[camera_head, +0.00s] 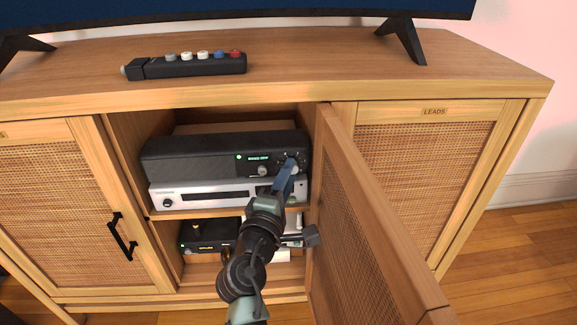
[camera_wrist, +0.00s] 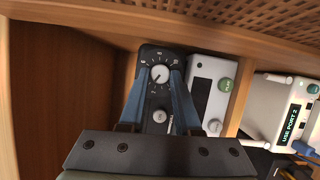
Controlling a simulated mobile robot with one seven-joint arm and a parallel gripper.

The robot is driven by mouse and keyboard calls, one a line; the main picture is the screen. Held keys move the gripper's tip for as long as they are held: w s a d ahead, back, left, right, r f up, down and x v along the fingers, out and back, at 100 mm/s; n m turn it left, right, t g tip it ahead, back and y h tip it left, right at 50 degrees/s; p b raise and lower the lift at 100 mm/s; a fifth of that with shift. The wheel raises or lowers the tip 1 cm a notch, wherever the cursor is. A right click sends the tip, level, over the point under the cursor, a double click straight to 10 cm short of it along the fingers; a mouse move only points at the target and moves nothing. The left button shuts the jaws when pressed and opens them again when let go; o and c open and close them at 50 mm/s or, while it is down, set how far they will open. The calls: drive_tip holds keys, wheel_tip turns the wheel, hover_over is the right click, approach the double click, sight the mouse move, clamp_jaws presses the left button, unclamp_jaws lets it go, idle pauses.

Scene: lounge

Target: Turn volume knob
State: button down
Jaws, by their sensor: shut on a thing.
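A black amplifier (camera_head: 205,155) with a green-lit display sits on the upper shelf of the open cabinet. Its white volume knob (camera_wrist: 160,74), ringed by dial marks, is on the front panel in the wrist view. The blue fingers of my gripper (camera_head: 289,168) reach to the right end of the amplifier's front. In the wrist view, my gripper (camera_wrist: 161,76) is shut on the volume knob, with one fingertip on each side of it. In the head view the fingers largely hide the knob. A smaller silver knob (camera_wrist: 160,115) shows between the fingers.
A silver player (camera_head: 230,194) with a green play button (camera_wrist: 225,85) lies directly under the amplifier. More devices (camera_head: 210,234) stand on the lower shelf. The open cabinet door (camera_head: 365,215) stands close to the right of my arm. A black button strip (camera_head: 190,67) lies on top.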

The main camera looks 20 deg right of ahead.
drive_tip(key=shift+r+m+g+y+p, duration=0.15)
drive_tip(key=shift+m+g+y+p, duration=0.3)
drive_tip(key=shift+m+p, duration=1)
drive_tip(key=shift+r+m+g+y+p, duration=0.15)
drive_tip(key=shift+m+y+p, duration=0.5)
drive_tip(key=shift+m+p, duration=0.8)
drive_tip(key=c, duration=0.6)
unclamp_jaws()
drive_tip(key=shift+d, duration=0.1)
drive_tip(key=p+v, duration=0.4)
drive_tip(key=v, duration=0.9)
drive_tip(key=shift+p, duration=0.3)
drive_tip(key=shift+r, duration=0.1)
